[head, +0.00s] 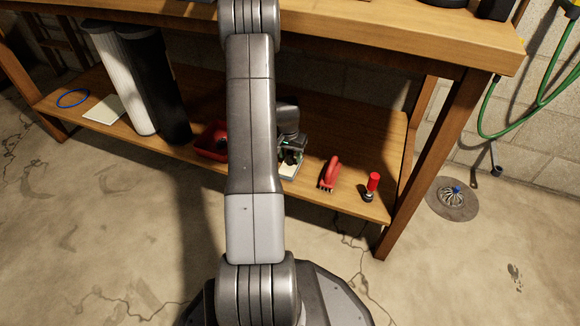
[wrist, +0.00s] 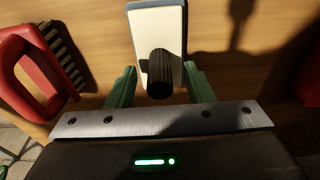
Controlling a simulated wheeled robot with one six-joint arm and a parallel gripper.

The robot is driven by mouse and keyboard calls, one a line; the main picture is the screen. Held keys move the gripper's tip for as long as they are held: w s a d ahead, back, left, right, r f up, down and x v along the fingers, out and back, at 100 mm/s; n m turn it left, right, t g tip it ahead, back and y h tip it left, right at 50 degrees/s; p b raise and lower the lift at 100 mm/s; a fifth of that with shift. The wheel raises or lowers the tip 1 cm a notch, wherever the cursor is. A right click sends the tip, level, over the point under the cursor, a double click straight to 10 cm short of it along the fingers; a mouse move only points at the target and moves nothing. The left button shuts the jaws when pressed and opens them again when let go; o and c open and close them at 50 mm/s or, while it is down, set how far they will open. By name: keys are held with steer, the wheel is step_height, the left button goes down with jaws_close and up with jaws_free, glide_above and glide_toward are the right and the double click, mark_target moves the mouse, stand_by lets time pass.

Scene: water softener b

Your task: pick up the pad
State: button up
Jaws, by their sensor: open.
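The pad is a white slab (wrist: 174,24) with a bluish edge and a black, ribbed round handle (wrist: 160,72). In the head view the pad (head: 289,174) lies on the lower wooden shelf, partly hidden by my gripper (head: 290,148). In the wrist view my gripper (wrist: 161,86) is open, its green fingers spread on either side of the handle's near end. Gaps show between fingers and handle. I cannot tell how far above the pad the fingertips are.
A red-handled brush (head: 330,174) and a red-capped item (head: 371,187) lie right of the pad on the shelf (head: 350,208). A red tray (head: 208,150) is to the left, beyond it black (head: 160,85) and white (head: 125,80) cylinders. The workbench top (head: 400,30) overhangs the shelf.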

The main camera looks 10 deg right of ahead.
jaws_close()
steer(key=shift+r, duration=0.15)
step_height(320, 180, up, 10)
steer(key=p, duration=0.4)
